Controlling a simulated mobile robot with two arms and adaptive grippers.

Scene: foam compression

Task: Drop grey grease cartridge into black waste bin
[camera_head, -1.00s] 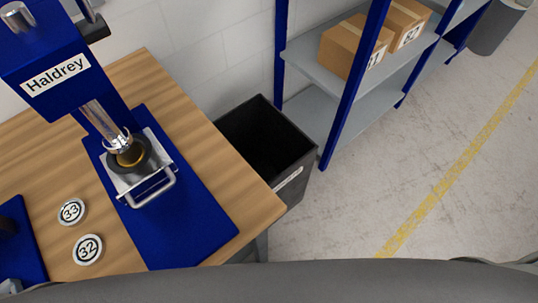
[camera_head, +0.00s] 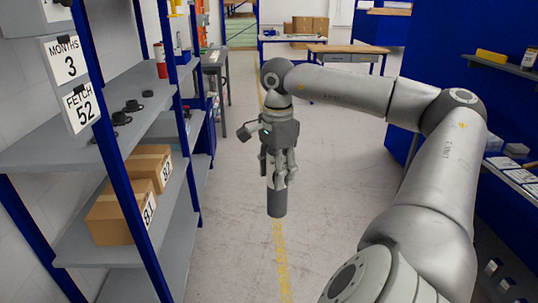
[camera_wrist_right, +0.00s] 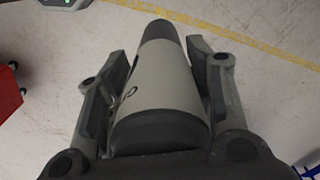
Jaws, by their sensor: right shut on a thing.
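My right gripper (camera_head: 279,172) is shut on the grey grease cartridge (camera_head: 277,201), which hangs upright below it over the open floor in the head view. In the right wrist view the cartridge (camera_wrist_right: 160,90) lies between the two fingers, a light grey cylinder with dark ends. My left gripper is not in view. The black waste bin is not in either view now.
A blue and grey shelf rack (camera_head: 150,145) stands at left with cardboard boxes (camera_head: 125,210). Blue shelving (camera_head: 515,170) stands at right. A wooden table (camera_head: 347,49) is at the back. The floor (camera_head: 240,240) between the racks is clear, with a yellow line.

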